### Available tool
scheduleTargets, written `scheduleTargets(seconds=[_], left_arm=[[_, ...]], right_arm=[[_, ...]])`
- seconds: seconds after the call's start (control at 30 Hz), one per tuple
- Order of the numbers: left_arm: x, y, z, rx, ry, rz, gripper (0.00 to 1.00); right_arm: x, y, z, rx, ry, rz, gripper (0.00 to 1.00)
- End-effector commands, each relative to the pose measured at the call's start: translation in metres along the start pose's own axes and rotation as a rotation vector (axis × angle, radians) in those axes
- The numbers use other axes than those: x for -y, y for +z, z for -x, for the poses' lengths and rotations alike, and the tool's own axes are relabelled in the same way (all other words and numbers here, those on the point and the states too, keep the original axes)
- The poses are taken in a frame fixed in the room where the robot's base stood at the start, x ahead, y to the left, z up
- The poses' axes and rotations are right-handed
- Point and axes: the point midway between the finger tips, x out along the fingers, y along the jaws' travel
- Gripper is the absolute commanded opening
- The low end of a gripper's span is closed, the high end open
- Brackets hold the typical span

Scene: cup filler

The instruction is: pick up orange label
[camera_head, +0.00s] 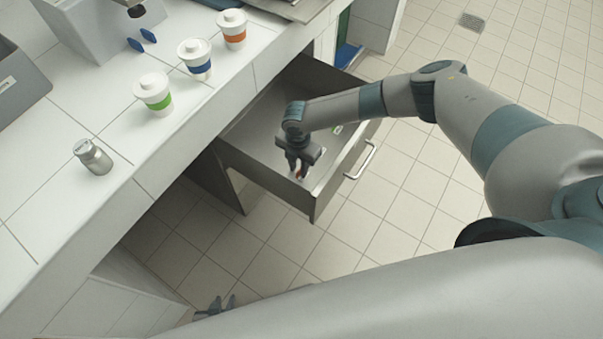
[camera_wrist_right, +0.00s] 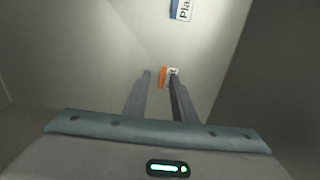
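The orange label (camera_wrist_right: 163,78) is a small orange and white piece on the drawer floor. In the head view a bit of it (camera_head: 299,174) shows by my right fingertips. My right gripper (camera_head: 298,172) points down into the open drawer (camera_head: 250,122). In the right wrist view its two fingers (camera_wrist_right: 160,75) are apart. The label lies at their tips, and the right fingertip overlaps its white part; I cannot tell if they touch. My left gripper (camera_head: 222,303) is low at the bottom of the head view, away from the drawer, its fingers apart and empty.
A blue and white label (camera_wrist_right: 182,8) lies farther along the drawer. Cups with green (camera_head: 154,95), blue (camera_head: 197,60) and orange (camera_head: 232,30) bands stand on the counter, with a small metal container (camera_head: 93,157). The drawer's walls surround my right gripper. The floor is clear.

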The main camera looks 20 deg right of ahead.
Motion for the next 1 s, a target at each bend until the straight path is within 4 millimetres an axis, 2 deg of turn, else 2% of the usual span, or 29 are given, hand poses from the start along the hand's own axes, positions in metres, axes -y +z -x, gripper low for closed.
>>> scheduleTargets(seconds=[0.23,0.27,0.33,0.37,0.83,1.0], left_arm=[[-0.0017,0.0041,0.0016,0.006,0.001,0.002,0.28],[-0.0018,0.0044,0.0017,0.006,0.002,0.002,0.28],[-0.0018,0.0047,0.0018,0.007,0.002,0.002,0.28],[-0.0018,0.0047,0.0019,0.007,0.002,0.002,0.28],[-0.0015,0.0041,0.002,0.006,0.001,0.003,0.28],[-0.0014,0.0045,0.0017,0.007,0.001,0.003,0.28]], right_arm=[[-0.0001,0.0001,0.0003,0.0,0.0,0.0,0.24],[-0.0001,0.0001,0.0003,0.0,0.0,0.0,0.19],[-0.0002,0.0001,0.0004,0.0,0.0,0.0,0.03],[-0.0002,0.0002,0.0004,0.0,0.0,0.0,0.0],[-0.0002,0.0002,0.0012,0.0,0.001,0.0,0.0],[-0.0008,0.0003,0.01,-0.001,0.002,0.0,0.0]])
